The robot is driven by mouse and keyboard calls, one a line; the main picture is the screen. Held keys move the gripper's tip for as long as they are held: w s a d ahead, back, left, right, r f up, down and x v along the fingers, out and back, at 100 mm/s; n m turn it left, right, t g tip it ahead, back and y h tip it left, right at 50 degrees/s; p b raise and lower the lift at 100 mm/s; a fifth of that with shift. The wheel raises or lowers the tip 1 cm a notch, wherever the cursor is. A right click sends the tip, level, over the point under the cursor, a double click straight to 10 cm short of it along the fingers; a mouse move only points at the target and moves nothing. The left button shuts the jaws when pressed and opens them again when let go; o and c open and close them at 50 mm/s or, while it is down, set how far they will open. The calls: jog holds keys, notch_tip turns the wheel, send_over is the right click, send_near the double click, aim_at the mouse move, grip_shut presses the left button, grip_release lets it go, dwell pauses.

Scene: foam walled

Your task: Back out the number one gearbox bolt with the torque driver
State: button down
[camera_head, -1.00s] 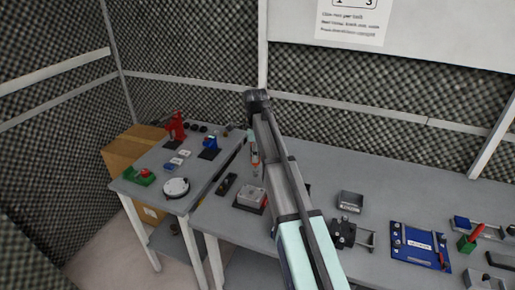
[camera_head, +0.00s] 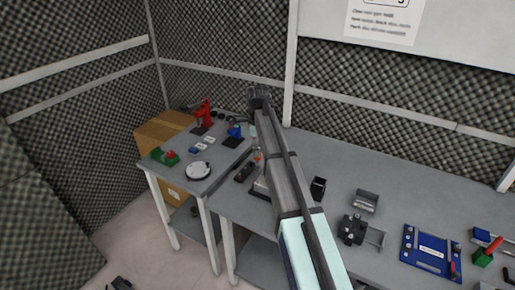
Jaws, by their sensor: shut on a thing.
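My arm crosses the middle of the view, from the lower edge up to its dark joint above the benches. My gripper is hidden behind the arm, so its fingers and anything in them do not show. A small orange-red thing (camera_head: 258,155) shows just left of the arm, and I cannot tell what it is. A grey box on a dark base (camera_head: 260,190) is mostly covered by the arm. I cannot make out which thing is the gearbox, its number one bolt or the torque driver.
The left bench (camera_head: 180,184) carries a red press-like tool (camera_head: 203,116), a blue tool (camera_head: 234,135), a round white disc (camera_head: 198,171) and a green block (camera_head: 164,157). The long bench (camera_head: 320,150) holds a black fixture (camera_head: 352,229), a grey tray (camera_head: 365,200) and a blue plate (camera_head: 430,250). Its back is clear.

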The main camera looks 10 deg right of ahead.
aim_at(258, 160)
jog(key=shift+f+b, duration=0.75)
jog(key=shift+f, duration=2.1)
jog(key=shift+p, duration=0.5)
jog(key=shift+f, duration=0.65)
dwell(0.3)
jog(key=shift+r, duration=0.5)
dwell(1.1)
jog(key=shift+r+p, duration=1.55)
jog(key=shift+r, duration=0.85)
jog(key=shift+a, duration=0.1)
